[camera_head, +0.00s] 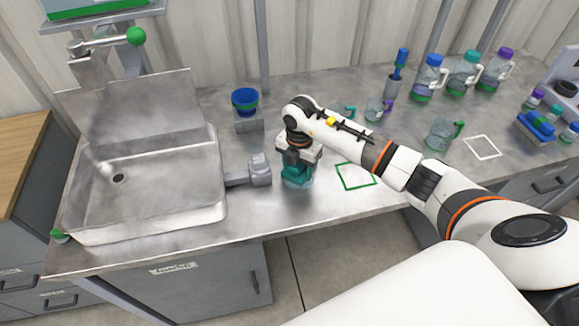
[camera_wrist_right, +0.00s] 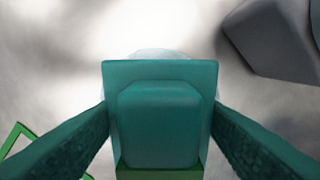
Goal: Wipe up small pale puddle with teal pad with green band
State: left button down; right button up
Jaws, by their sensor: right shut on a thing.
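My right gripper (camera_head: 298,164) points down at the steel counter, shut on the teal pad (camera_head: 297,178). In the right wrist view the teal pad (camera_wrist_right: 160,70) sits between the two fingers, its raised block facing the camera, with a strip of the green band (camera_wrist_right: 160,174) at the bottom edge. A thin pale rim of the small puddle (camera_wrist_right: 160,54) shows just past the pad's far edge. The rest of the puddle is hidden under or behind the pad. The pad looks to be at the counter surface; exact contact cannot be told. My left gripper is not in view.
A sink (camera_head: 150,185) lies left, with a grey fixture (camera_head: 260,170) close beside the pad. A green square outline (camera_head: 356,176) is right of it. A blue cup (camera_head: 245,101) stands behind. Jugs and bottles (camera_head: 428,78) stand at the back right.

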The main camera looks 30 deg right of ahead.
aim_at(289, 176)
jog(key=shift+s+d+f, duration=0.1)
jog(key=shift+s+d, duration=0.1)
jog(key=shift+d, duration=0.5)
jog(key=shift+s+d, duration=0.25)
jog(key=shift+d, duration=0.5)
jog(key=shift+s+d+f, duration=0.1)
jog(key=shift+s+d, duration=0.1)
jog(key=shift+d, duration=0.5)
jog(key=shift+s+a+r+p, duration=0.15)
jog(key=shift+s+a+p, duration=0.05)
jog(key=shift+s+p, duration=0.45)
jog(key=shift+s+a, duration=0.1)
jog(key=shift+s, duration=0.3)
jog(key=shift+w+a, duration=0.3)
jog(key=shift+a, duration=0.55)
jog(key=shift+w+a, duration=0.25)
jog(key=shift+a, duration=0.55)
jog(key=shift+w+a, duration=0.2)
jog(key=shift+a, duration=0.6)
jog(key=shift+w+a, duration=0.15)
jog(key=shift+a, duration=0.65)
jog(key=shift+w+a, duration=0.15)
jog(key=shift+a, duration=1.15)
jog(key=shift+r, duration=0.1)
jog(key=shift+w+d+r+p, duration=0.15)
jog(key=shift+d+p, duration=0.3)
jog(key=shift+d, duration=0.35)
jog(key=shift+s+d, duration=0.15)
jog(key=shift+s, duration=0.05)
